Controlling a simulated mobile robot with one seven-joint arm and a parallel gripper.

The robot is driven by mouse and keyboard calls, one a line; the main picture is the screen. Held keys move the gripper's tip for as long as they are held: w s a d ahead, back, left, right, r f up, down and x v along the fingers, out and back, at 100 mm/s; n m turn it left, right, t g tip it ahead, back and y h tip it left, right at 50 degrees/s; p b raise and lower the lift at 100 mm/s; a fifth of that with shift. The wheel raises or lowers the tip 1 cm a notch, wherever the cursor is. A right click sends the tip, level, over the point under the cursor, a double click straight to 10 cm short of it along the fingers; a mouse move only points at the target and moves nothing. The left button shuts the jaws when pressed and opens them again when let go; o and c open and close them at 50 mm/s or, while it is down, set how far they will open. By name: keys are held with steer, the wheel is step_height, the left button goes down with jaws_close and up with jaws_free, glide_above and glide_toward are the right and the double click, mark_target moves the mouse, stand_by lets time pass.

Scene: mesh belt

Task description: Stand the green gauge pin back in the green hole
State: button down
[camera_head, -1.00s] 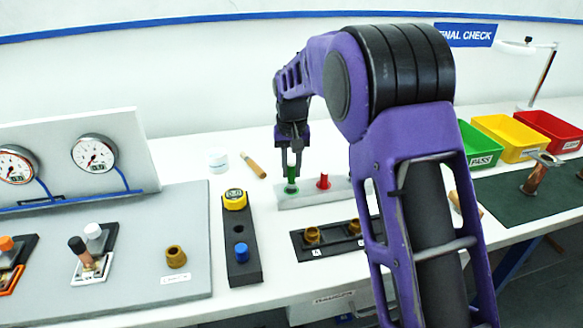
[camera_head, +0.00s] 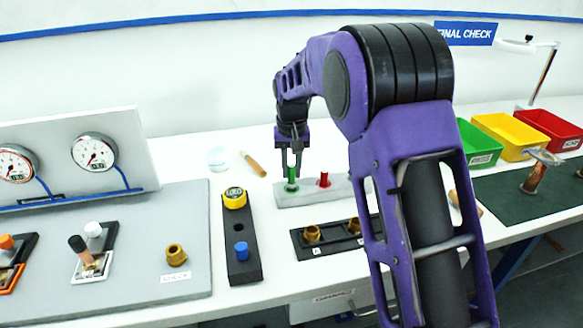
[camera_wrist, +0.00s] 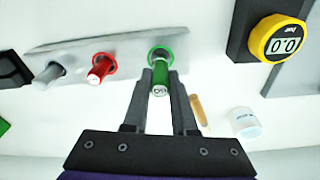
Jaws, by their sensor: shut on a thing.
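The green gauge pin (camera_wrist: 160,78) is between the fingers of my gripper (camera_wrist: 160,92), which is shut on it. In the wrist view the pin's far end lines up with the green-ringed hole (camera_wrist: 178,50) in the grey block (camera_wrist: 127,46). The pin looks upright at the hole, but I cannot tell how deep it sits. In the head view my gripper (camera_head: 291,177) points down over the left part of the block, with the green pin (camera_head: 291,185) between its fingertips.
A black holder with a yellow gauge (camera_head: 235,198) is to the left. A wooden-handled tool (camera_head: 253,164) and small white cup (camera_head: 216,157) lie behind.

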mark_target(292, 182)
steer(key=shift+f+b, duration=0.85)
steer(key=shift+f, duration=0.8)
steer(key=c, duration=0.6)
jaws_free()
steer(key=shift+c, duration=0.2)
step_height(292, 182, up, 17)
steer(key=s+p, duration=0.2)
steer(key=shift+r, duration=0.2)
steer(key=shift+d, duration=0.1)
